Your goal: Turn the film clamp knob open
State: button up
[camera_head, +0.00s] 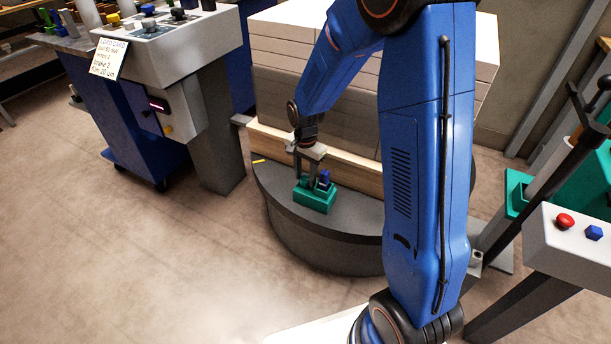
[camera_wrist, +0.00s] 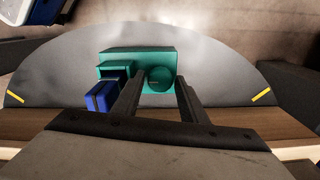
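The film clamp (camera_head: 315,201) is a green block on the dark round turntable, in front of the stacked load. My gripper (camera_head: 306,179) points down over the clamp. Its two fingers are apart, one on each side of the knob, with visible gaps. I cannot tell how deep the fingertips reach around it.
The turntable (camera_head: 350,248) has yellow marks near its edge. A wooden pallet (camera_head: 345,170) with grey and white stacks stands behind the clamp. A control console (camera_head: 178,38) with a card is at the left. A red-button panel (camera_head: 566,240) is at the right. The front floor is clear.

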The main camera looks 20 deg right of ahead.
jog(key=c, duration=0.8)
jog(key=shift+n, duration=0.4)
jog(key=n, duration=0.3)
jog(key=shift+n, duration=0.4)
jog(key=n, duration=0.4)
jog(key=shift+n, duration=0.3)
jog(key=n, duration=0.4)
jog(key=shift+n, duration=2.2)
jog(key=shift+o, duration=0.2)
jog(key=shift+n, duration=0.3)
jog(key=shift+c, duration=0.2)
